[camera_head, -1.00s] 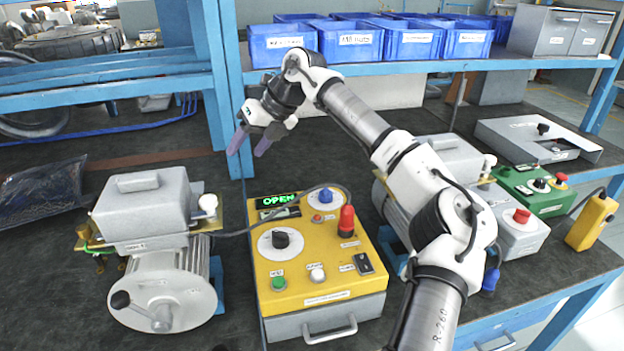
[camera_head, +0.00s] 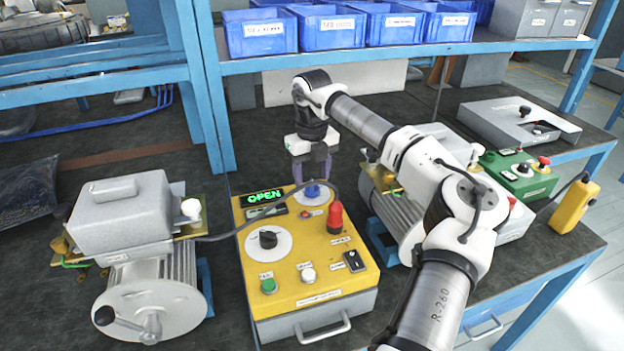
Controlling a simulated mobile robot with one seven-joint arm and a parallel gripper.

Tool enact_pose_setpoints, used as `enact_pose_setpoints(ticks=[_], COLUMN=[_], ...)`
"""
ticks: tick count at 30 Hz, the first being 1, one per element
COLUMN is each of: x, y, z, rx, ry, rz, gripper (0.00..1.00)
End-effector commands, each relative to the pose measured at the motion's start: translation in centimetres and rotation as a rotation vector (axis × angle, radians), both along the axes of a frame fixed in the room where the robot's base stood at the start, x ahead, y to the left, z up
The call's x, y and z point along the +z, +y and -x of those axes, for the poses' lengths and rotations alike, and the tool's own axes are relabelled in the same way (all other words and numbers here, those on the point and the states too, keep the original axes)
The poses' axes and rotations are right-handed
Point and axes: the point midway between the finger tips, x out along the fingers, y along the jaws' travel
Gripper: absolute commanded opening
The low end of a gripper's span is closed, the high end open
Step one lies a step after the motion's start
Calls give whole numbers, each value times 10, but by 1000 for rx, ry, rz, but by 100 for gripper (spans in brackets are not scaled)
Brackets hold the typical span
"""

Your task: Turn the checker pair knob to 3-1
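The checker (camera_head: 340,268) is a yellow-topped box with a grey base, and its green display (camera_head: 264,197) reads OPEN. A black knob (camera_head: 268,239) sits on a white dial on its left side. A blue knob (camera_head: 312,191) sits on a white dial near its back edge. The labels are too small to read, so I cannot tell which is the pair knob or its setting. My gripper (camera_head: 312,172) points down at the blue knob, its purple fingers apart on either side. I cannot tell if they touch it.
A grey motor (camera_head: 150,290) stands left, cabled to the checker. A green box (camera_head: 518,176) stands right.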

Motion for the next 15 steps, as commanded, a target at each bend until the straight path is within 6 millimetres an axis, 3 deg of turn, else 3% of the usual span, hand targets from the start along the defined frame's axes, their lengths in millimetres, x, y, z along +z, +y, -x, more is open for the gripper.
enact_pose_setpoints(ticks=[6,15], x=[-25,-30], y=[0,0], z=[0,0], rx=[0,1], ry=[2,0], rz=[-1,-1], gripper=[55,55])
